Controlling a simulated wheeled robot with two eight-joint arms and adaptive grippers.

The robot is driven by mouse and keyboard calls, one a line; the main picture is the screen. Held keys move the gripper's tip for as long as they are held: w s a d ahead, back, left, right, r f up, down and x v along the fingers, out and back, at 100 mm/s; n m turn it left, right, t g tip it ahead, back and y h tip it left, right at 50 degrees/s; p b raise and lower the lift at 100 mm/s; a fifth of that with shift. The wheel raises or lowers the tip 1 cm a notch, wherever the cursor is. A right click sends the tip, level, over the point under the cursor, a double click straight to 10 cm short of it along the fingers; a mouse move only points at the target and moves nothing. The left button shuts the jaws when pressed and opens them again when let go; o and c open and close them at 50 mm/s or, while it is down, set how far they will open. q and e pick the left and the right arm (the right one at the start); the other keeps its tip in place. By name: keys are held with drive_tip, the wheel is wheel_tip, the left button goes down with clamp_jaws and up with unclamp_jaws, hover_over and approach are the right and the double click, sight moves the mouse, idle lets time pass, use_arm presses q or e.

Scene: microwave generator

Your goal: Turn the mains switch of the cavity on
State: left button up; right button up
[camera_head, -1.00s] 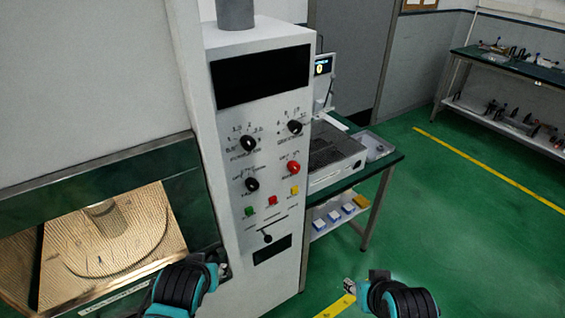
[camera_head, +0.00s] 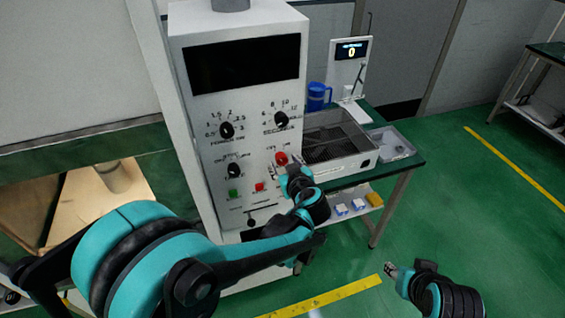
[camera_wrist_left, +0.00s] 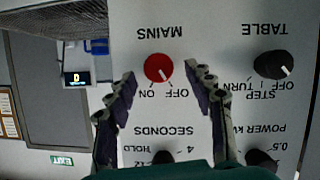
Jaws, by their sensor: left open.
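The mains switch is a red round knob (camera_head: 281,158) on the white control panel (camera_head: 205,105) of the cavity. It shows large in the left wrist view (camera_wrist_left: 158,68), which is upside down; its white pointer line aims toward the OFF label. My left gripper (camera_head: 292,170) is at the panel just below the knob. In the left wrist view its open fingers (camera_wrist_left: 160,76) flank the knob with visible gaps on both sides. My right gripper (camera_head: 391,269) is low over the floor at the right, away from the panel; its jaw state is unclear.
The black table knob (camera_wrist_left: 271,65) is beside the mains knob, and other dials sit above. Green (camera_head: 233,195) and red (camera_head: 259,187) buttons lie below. The panel's display (camera_head: 240,64) is dark. A green-topped bench (camera_head: 400,165) with a scale stands right of the cabinet.

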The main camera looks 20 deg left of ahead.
use_arm(q)
drive_tip(key=shift+x, duration=1.05)
drive_tip(key=shift+w+a, duration=0.1)
drive_tip(key=shift+w, duration=0.1)
drive_tip(key=c, duration=1.2)
drive_tip(key=shift+o, duration=0.2)
